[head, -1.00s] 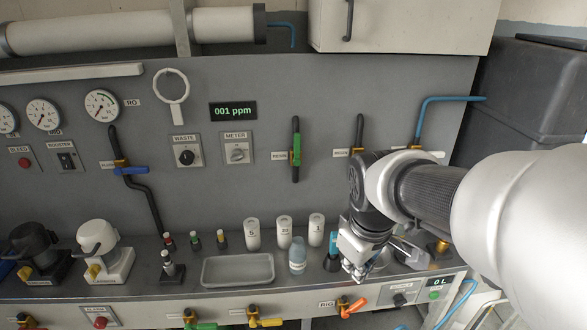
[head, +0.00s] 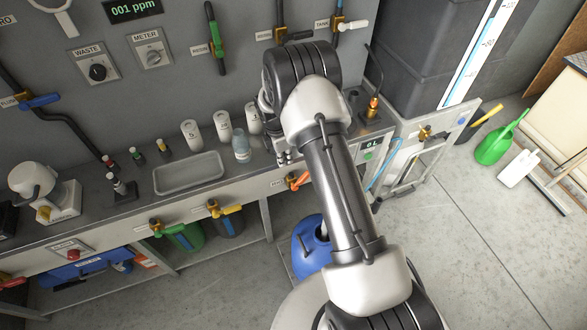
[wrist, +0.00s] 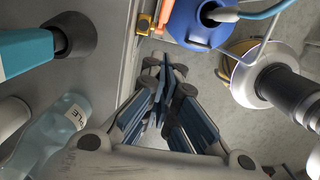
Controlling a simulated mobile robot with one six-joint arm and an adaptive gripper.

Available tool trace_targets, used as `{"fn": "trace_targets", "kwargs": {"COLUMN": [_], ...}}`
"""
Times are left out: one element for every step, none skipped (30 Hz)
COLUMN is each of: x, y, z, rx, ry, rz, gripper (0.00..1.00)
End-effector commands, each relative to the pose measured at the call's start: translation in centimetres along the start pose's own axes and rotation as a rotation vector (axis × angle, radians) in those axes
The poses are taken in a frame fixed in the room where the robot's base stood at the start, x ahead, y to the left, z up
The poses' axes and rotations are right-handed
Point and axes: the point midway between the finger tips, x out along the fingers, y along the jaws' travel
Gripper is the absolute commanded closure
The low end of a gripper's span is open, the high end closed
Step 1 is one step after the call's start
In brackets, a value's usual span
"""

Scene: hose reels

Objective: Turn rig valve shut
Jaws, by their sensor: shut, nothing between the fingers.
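The rig valve (head: 298,181) has an orange lever on the front face of the bench, just left of my arm in the head view. Its label is partly covered. In the wrist view, a brass fitting with an orange part (wrist: 165,14) shows at the top, beyond the fingertips; it appears to be this valve. My gripper (wrist: 165,78) is shut and empty, pointing toward the bench's front edge. In the head view my gripper (head: 283,155) is mostly hidden by my arm, above the bench edge and near the valve. I see no contact with the lever.
A small clear bottle (head: 241,147) and white containers (head: 223,127) stand on the bench close to my gripper. A grey tray (head: 190,173) lies further left. A blue container (head: 308,248) stands on the floor below.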

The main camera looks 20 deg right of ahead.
Motion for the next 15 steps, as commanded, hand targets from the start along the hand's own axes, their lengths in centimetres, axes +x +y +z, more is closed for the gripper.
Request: {"fn": "trace_targets", "kwargs": {"x": [0.6,0.9,1.4,1.9,2.4,3.2,3.8,4.5,5.4,6.1,6.8,7.6,8.3,8.9,9.7], "y": [-0.1,-0.1,-0.1,-0.1,-0.1,-0.1,-0.1,-0.1,-0.2,-0.2,-0.1,-0.1,-0.2,-0.2,-0.1], "z": [0.0,0.0,0.0,0.0,0.0,0.0,0.0,0.0,0.0,0.0,0.0,0.0,0.0,0.0,0.0], "rx": [-0.003,-0.003,-0.002,-0.002,-0.002,-0.001,-0.001,-0.001,-0.001,0.0,0.0,0.001,0.001,0.001,0.001], "ry": [0.0,0.0,0.0,0.0,0.0,0.0,0.0,0.0,0.0,0.0,0.0,0.0,0.0,0.0,0.0], "rz": [-0.002,-0.003,-0.003,-0.003,-0.003,-0.003,-0.003,-0.004,-0.005,-0.004,-0.004,-0.003,-0.004,-0.004,-0.003], "gripper": [1.0,1.0,1.0,1.0,1.0,1.0,1.0,1.0,1.0,1.0,1.0,1.0,1.0,1.0,1.0]}}
